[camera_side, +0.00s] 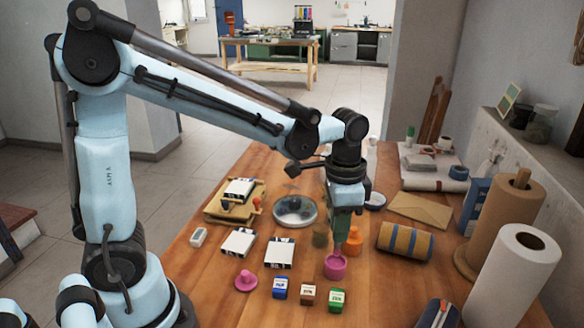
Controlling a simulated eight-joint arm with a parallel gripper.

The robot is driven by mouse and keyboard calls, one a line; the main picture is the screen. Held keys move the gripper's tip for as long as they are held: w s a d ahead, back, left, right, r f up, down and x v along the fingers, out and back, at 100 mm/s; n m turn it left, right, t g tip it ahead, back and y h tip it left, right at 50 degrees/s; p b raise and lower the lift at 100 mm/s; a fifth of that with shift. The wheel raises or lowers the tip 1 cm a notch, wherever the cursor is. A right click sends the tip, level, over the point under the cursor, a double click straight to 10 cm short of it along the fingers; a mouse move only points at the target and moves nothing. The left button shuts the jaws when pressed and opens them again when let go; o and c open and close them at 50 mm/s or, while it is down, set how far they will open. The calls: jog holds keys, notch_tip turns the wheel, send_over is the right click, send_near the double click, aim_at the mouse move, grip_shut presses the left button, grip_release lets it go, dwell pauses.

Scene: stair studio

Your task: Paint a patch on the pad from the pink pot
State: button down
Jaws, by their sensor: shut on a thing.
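The pink pot (335,268) stands open on the wooden table, right of centre. My gripper (340,238) points down directly above it, shut on a slim tool whose lower end reaches the pot's mouth. The tool is mostly hidden, and I cannot tell whether its tip touches paint. White, dark-edged square pads lie to the left: one (239,242), another (278,252), and one (239,190) on a wooden board. I cannot tell which is the pad to paint. A pink knobbed piece, like a lid (246,281), lies left of the pot.
An orange pot (354,243) and an olive pot (320,236) stand close behind the pink pot. Blue (280,288), brown (308,295) and green (336,300) small blocks stand in front. A round dish (295,212) lies behind; a striped roll (405,241) lies right.

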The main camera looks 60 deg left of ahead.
jog(key=shift+r, duration=2.15)
